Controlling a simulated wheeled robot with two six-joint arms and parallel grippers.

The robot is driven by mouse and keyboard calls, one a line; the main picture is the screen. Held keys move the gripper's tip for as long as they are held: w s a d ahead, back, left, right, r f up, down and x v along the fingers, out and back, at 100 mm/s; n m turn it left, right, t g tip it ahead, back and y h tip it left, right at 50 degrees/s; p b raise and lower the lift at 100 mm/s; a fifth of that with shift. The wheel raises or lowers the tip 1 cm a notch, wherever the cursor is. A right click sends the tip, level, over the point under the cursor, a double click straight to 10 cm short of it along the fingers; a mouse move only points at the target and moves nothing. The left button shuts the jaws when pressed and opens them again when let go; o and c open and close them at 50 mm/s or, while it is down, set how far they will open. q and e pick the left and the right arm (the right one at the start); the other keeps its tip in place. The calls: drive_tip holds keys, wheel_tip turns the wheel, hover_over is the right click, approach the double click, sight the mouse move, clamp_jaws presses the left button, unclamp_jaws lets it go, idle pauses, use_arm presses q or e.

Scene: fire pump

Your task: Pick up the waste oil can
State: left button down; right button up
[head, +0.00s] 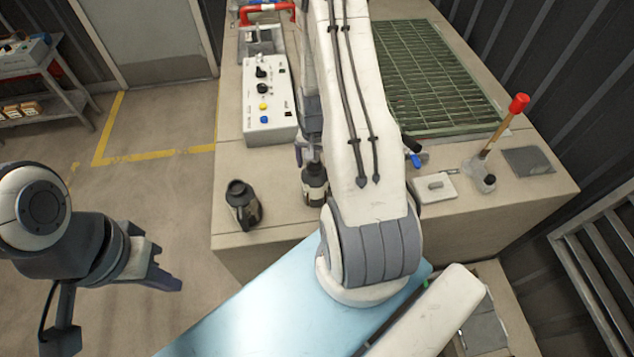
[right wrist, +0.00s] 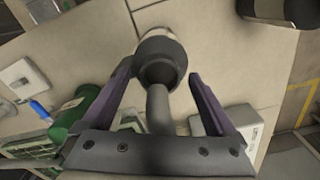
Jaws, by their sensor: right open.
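Two dark cans stand near the front edge of the bench; I cannot read which is the waste oil can. The left one (head: 243,205) has a side handle and a pale label. The other (head: 315,186) stands just right of it, partly hidden by my right arm. My right gripper (head: 308,158) is above and behind this second can. In the right wrist view its open fingers (right wrist: 160,90) are on either side of a dark round can top (right wrist: 160,62) with a grey neck-like part. Contact is not clear. My left gripper (head: 168,275) hangs over the floor, away from the bench.
A control box (head: 268,95) stands behind the cans. On the right are a green grate (head: 430,75), a red-knobbed lever (head: 500,130) and a white plate (head: 435,188).

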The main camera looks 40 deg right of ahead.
clamp_jaws()
drive_tip(key=shift+r, duration=0.3)
